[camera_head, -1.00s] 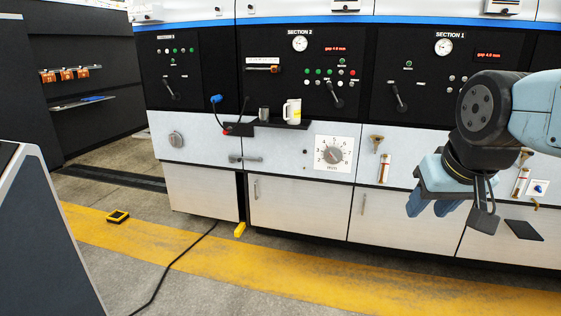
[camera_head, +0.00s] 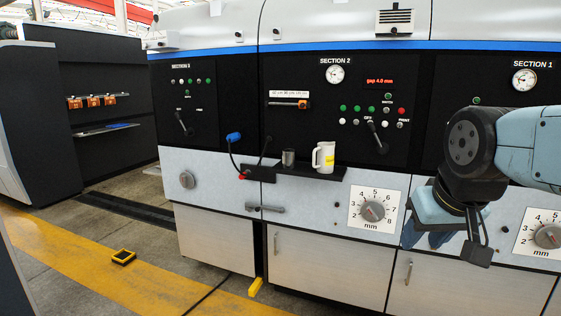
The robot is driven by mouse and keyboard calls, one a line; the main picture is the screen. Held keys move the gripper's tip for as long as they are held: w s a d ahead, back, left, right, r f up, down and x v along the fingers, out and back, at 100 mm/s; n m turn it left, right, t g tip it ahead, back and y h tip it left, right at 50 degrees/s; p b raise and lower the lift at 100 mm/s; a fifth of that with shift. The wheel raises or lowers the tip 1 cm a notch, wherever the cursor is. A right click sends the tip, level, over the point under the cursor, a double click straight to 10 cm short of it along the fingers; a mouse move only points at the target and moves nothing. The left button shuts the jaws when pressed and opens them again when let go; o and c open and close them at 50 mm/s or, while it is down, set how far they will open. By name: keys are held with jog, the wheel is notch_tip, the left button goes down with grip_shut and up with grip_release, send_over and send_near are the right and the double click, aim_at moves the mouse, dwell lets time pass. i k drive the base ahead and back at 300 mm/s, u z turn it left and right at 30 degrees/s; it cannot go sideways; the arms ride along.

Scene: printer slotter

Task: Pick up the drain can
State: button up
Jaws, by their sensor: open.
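A white jug with a handle and a yellow label (camera_head: 325,157) stands upright on a narrow black shelf on the front of the SECTION 2 machine. It looks like the drain can. A small dark grey cup (camera_head: 288,158) stands just left of it on the same shelf. My gripper (camera_head: 426,240) is at the right, pointing down in front of the machine's lower panels. Its blue fingers are apart and empty. It is to the right of the jug and lower in the picture, not touching it.
The black shelf (camera_head: 312,172) juts from the machine front, with a blue-ended hose (camera_head: 234,138) at its left. A dial (camera_head: 373,210) sits below right of the shelf. The floor before the machine looks mostly open.

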aim_at(289, 157)
jog(key=u, duration=0.05)
jog(key=i, duration=1.55)
jog(key=z, duration=0.05)
